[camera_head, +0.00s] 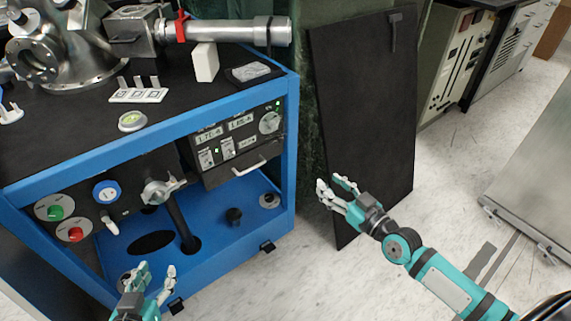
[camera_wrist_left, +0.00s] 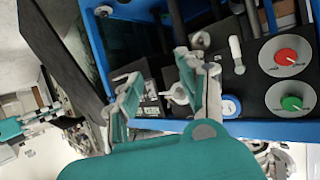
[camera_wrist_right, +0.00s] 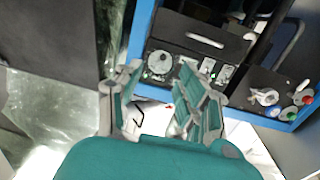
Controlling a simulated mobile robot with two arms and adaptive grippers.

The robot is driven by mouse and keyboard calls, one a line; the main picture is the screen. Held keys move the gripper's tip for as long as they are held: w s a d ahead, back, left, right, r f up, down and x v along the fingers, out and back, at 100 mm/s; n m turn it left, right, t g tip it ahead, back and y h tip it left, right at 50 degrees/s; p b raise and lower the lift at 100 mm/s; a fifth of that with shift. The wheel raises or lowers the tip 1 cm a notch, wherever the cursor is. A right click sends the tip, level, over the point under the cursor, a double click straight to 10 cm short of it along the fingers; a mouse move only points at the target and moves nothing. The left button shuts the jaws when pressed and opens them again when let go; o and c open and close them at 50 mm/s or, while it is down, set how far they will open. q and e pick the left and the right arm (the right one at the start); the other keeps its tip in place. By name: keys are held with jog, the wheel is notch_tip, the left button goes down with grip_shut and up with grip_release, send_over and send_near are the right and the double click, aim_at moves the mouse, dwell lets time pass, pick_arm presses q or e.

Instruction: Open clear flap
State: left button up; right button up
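A control box (camera_head: 262,141) with labels, small switches, a green light and a round dial hangs under the top of the blue-framed cart. It also shows in the right wrist view (camera_wrist_right: 197,52). I cannot clearly make out a clear flap; transparent material is hard to tell from the panel behind it. My left gripper (camera_head: 157,270) is open and empty, low in front of the cart's lower left; its fingers also show in the left wrist view (camera_wrist_left: 160,84). My right gripper (camera_head: 331,184) is open and empty, right of the cart and in front of the black board.
The blue cart frame (camera_head: 150,116) carries metal vacuum parts on top. A black board (camera_head: 370,120) leans at the right. The floor in front is clear.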

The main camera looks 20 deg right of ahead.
notch_tip(320, 180, up, 2)
jog(key=a, duration=0.1)
send_near(282, 142)
jog(key=shift+t+y, duration=0.3)
jog(key=shift+y, duration=0.1)
jog(key=x, duration=0.2)
jog(key=b+x, duration=0.1)
jog(key=x, duration=0.2)
jog(key=b+x, duration=0.1)
jog(key=x, duration=0.1)
jog(key=shift+w+d+f, duration=0.1)
jog(key=shift+w+f, duration=0.2)
jog(key=shift+f, duration=0.1)
jog(key=shift+w+a, duration=0.2)
jog(key=shift+w, duration=0.3)
pick_arm(q)
notch_tip(282, 142, up, 9)
jog(key=w+d+t+h, duration=0.1)
jog(key=t, duration=0.4)
jog(key=shift+w+d+r, duration=0.2)
jog(key=shift+w+d, duration=0.05)
jog(key=shift+w, duration=0.05)
pick_arm(e)
grip_shut()
